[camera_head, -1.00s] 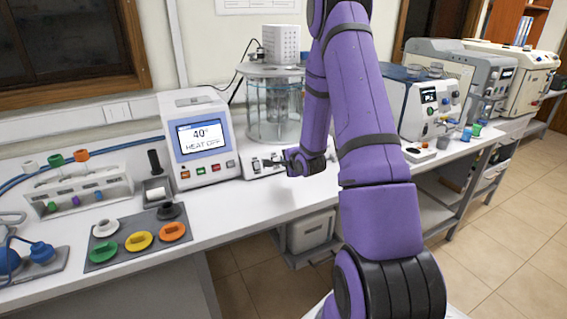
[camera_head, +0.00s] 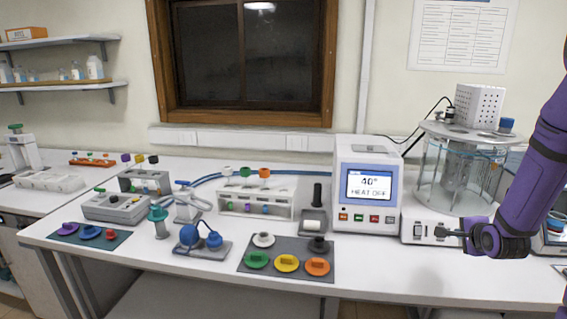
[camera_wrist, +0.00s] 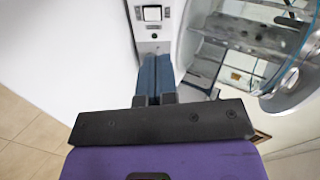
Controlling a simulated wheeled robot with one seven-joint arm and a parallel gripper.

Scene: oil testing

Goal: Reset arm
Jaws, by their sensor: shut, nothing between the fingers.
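My purple arm reaches in from the right in the head view. My gripper (camera_head: 442,232) is at the front of the white base (camera_head: 425,226) of the glass bath, close to its small switches. In the wrist view my gripper (camera_wrist: 154,62) shows its two dark fingers side by side, shut with nothing between them. I cannot tell whether the fingertips touch the panel.
A heater unit (camera_head: 368,187) reading "40° HEAT OFF" stands left of my gripper. The glass bath (camera_head: 460,165) stands behind it. A grey mat (camera_head: 262,272) with coloured caps and several racks fill the bench to the left. The bench front below the heater is clear.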

